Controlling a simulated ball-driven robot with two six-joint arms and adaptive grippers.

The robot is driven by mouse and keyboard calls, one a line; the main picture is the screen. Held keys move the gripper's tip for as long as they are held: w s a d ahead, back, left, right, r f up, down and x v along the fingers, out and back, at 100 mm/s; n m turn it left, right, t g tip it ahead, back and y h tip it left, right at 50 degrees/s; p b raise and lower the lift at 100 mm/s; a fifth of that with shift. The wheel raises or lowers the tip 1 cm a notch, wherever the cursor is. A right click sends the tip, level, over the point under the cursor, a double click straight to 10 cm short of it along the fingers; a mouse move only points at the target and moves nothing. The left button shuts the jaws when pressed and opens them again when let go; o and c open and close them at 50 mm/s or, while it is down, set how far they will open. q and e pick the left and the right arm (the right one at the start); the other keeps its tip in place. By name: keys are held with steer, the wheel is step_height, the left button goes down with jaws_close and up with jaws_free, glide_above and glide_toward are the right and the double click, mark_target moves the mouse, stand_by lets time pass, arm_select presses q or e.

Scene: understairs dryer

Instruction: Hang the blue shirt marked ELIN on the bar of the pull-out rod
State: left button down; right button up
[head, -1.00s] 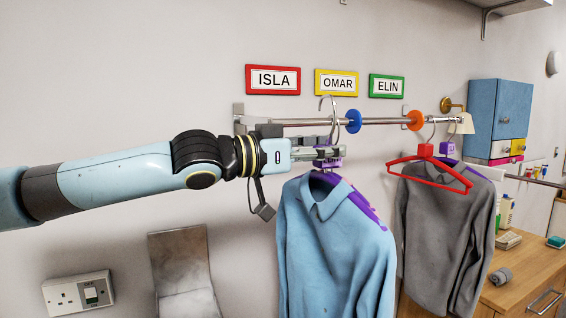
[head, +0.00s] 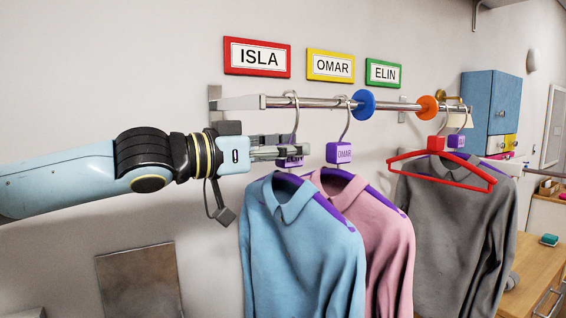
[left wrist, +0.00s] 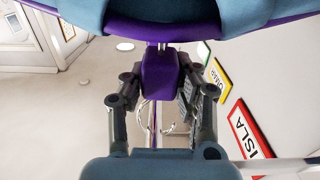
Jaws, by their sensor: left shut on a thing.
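The blue shirt (head: 298,245) hangs on a purple hanger with a metal hook (head: 296,116). My left gripper (head: 288,152) is shut on the purple block (left wrist: 159,76) under that hook; its fingers cover the block's lettering. The hook's top shows slightly above the bar (head: 320,103) of the pull-out rod, left of the blue disc. I cannot tell whether the hook rests on the bar or is in front of it. The wrist view shows the purple block between the finger linkages. My right gripper is not in view.
A pink shirt (head: 388,240) with an OMAR block (head: 339,153) hangs close right of the blue shirt. A grey shirt (head: 455,225) and a red hanger (head: 437,144) are further right. Blue (head: 364,103) and orange (head: 428,107) discs divide the bar. The ISLA, OMAR and ELIN signs are on the wall.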

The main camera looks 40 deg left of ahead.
arm_select(q)
steer(key=shift+d, duration=0.3)
steer(key=shift+s+a+f, duration=0.1)
steer(key=shift+a, duration=0.05)
steer(key=c, duration=1)
jaws_free()
steer(key=shift+f, duration=0.1)
